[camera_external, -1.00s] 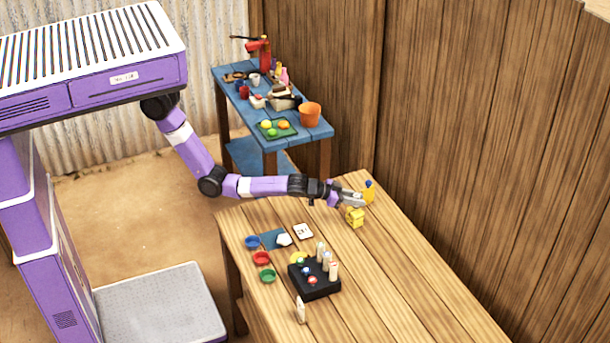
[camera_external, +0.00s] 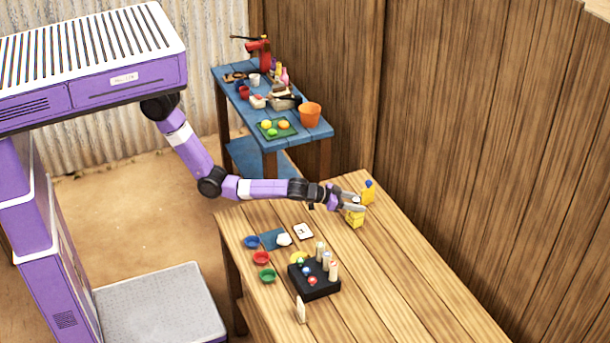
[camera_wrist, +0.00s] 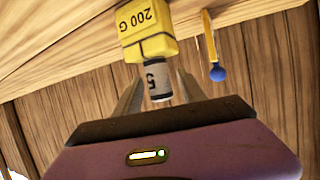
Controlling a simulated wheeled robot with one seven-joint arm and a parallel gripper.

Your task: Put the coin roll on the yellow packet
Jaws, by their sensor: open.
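The yellow packet (camera_external: 355,219), marked "200 G", stands on the wooden table near its far end. It also shows at the top of the wrist view (camera_wrist: 149,38), upside down. The coin roll (camera_wrist: 157,80), a pale cylinder with a "5" and a dark band, is upright with one end against the packet's top. It appears to stand on the packet. My gripper (camera_external: 362,202) is open just above the packet. In the wrist view its fingers (camera_wrist: 158,98) are on either side of the coin roll, apart from it. The external view mostly hides the roll.
A blue-topped yellow object (camera_external: 368,191) stands close behind the packet. The table's right side is clear.

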